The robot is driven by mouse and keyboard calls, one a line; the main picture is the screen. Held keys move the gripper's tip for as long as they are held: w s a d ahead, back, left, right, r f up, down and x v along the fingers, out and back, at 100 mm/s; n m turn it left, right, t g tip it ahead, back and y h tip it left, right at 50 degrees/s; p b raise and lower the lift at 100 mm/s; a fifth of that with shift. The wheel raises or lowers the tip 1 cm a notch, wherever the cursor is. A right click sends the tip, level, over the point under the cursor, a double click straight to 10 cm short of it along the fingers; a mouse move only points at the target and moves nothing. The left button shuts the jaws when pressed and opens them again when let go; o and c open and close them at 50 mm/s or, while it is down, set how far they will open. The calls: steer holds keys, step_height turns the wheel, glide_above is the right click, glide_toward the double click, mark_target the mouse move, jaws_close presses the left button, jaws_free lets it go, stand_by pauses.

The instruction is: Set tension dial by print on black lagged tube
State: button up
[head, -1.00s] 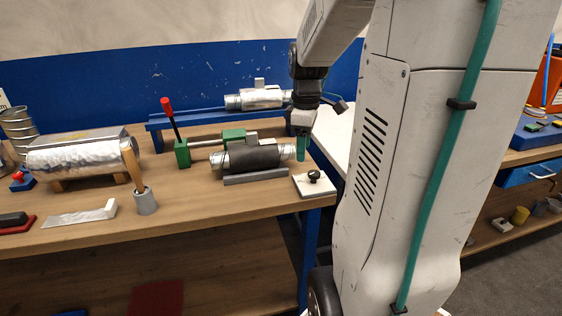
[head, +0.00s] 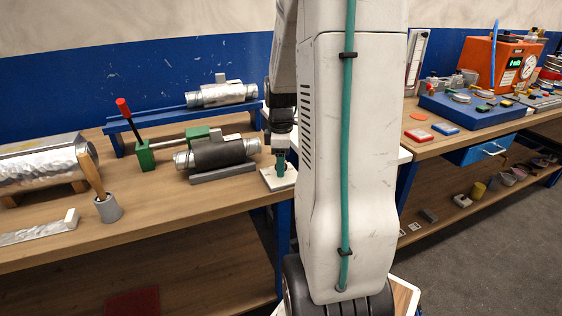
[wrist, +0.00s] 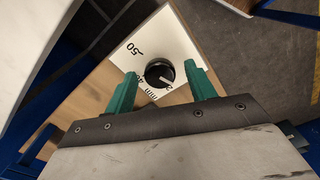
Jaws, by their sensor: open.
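The black lagged tube (head: 218,152) lies on a grey rest on the bench, metal ends bare; I can read no print on it. The tension dial is a round black knob (wrist: 159,73) with a white pointer line, on a white plate (wrist: 178,38) printed with "50", "40" and "mm"; other marks are partly hidden. The plate (head: 270,184) also shows at the bench's right corner in the head view. My gripper (wrist: 160,72) is open, its teal fingers on either side of the knob. In the head view my gripper (head: 282,160) hides the knob.
A green clamp (head: 145,155) with a red-tipped lever stands left of the black tube. A silver tube (head: 222,94) lies on a blue rail behind. A foil-wrapped duct (head: 40,168) and a grey cup (head: 108,208) are further left. A second bench with an orange machine (head: 500,62) stands right.

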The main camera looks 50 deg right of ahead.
steer(key=c, duration=1)
steer(key=shift+o, duration=0.2)
steer(key=shift+m, duration=0.3)
steer(key=m, duration=1)
steer(key=shift+m, duration=0.4)
steer(key=m, duration=1)
steer(key=shift+m, duration=0.4)
